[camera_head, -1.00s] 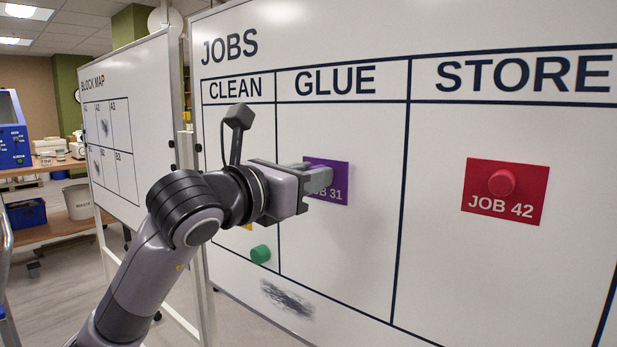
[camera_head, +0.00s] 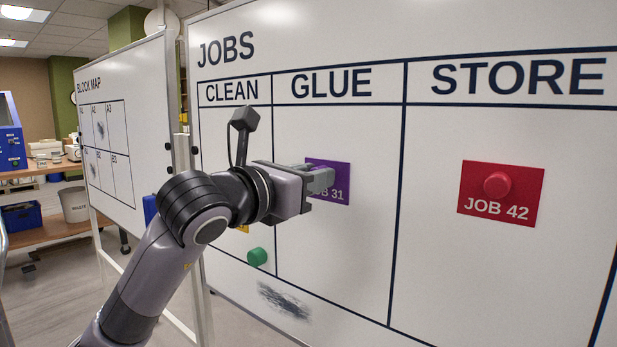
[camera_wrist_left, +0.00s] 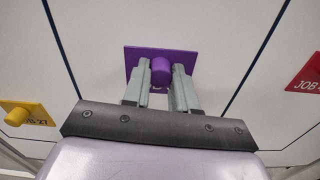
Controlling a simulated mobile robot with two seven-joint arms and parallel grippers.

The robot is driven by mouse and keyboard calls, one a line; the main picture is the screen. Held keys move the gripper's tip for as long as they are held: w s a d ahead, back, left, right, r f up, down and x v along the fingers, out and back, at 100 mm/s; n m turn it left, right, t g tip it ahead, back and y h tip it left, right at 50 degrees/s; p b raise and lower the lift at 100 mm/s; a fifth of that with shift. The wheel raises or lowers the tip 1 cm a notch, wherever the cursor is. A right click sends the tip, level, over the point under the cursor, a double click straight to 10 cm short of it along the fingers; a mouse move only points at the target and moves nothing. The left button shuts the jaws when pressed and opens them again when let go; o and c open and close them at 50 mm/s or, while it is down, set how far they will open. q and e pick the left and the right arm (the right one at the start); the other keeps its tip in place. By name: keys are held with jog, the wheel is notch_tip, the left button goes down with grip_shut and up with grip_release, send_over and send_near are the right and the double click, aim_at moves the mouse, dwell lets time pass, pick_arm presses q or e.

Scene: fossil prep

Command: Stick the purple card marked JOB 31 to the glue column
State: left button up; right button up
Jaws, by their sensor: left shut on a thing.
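The purple card marked JOB 31 (camera_head: 337,189) is at the glue column (camera_head: 346,245) of the JOBS whiteboard, under the GLUE heading. My left gripper (camera_head: 322,178) is in front of the card and partly covers it. In the left wrist view, the card (camera_wrist_left: 133,59) lies behind the fingers, and the left gripper (camera_wrist_left: 161,77) is shut on its round purple knob (camera_wrist_left: 161,71). The card looks close to the board; whether it touches cannot be told. My right gripper is not in view.
A red JOB 42 card (camera_head: 520,205) hangs in the store column. A yellow card (camera_wrist_left: 27,118) is in the clean column, mostly hidden by my arm in the head view. A green magnet (camera_head: 257,257) and a dark smudge (camera_head: 284,300) are lower on the board. A block map board (camera_head: 135,190) stands left.

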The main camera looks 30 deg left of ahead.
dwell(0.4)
pick_arm(q)
jog(key=o, duration=0.8)
jog(key=shift+o, duration=0.2)
jog(key=s+b, duration=0.2)
jog(key=s, duration=0.5)
jog(key=shift+a+b, duration=0.25)
jog(key=shift+b, duration=0.05)
